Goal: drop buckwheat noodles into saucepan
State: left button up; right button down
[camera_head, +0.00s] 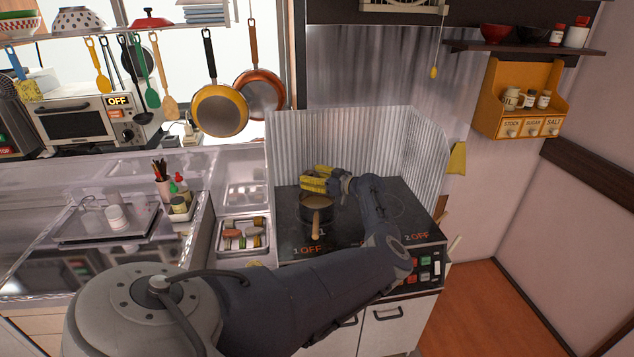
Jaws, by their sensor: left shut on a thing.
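The saucepan (305,212) is a small dark pan with a light wooden handle pointing toward me. It sits on the left part of the black stove. My left gripper (316,182) is over the far side of the pan, with yellow parts showing at its end. It is shut on the buckwheat noodles, but they are too small and too much covered to tell from the yellow parts. I cannot tell whether they touch the pan. The inside of the pan is partly hidden. My right gripper is not in view.
The stove (285,235) shows OFF on both labels. A metal tray (222,251) with several small items lies left of it. Corrugated metal guards (345,140) stand behind and right of the stove. Pans (221,110) hang at the back. A spice shelf (522,93) is on the right wall.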

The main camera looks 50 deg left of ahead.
pick_arm(q)
jog(key=o, duration=1.2)
jog(key=shift+o, duration=0.2)
jog(key=v, duration=1.2)
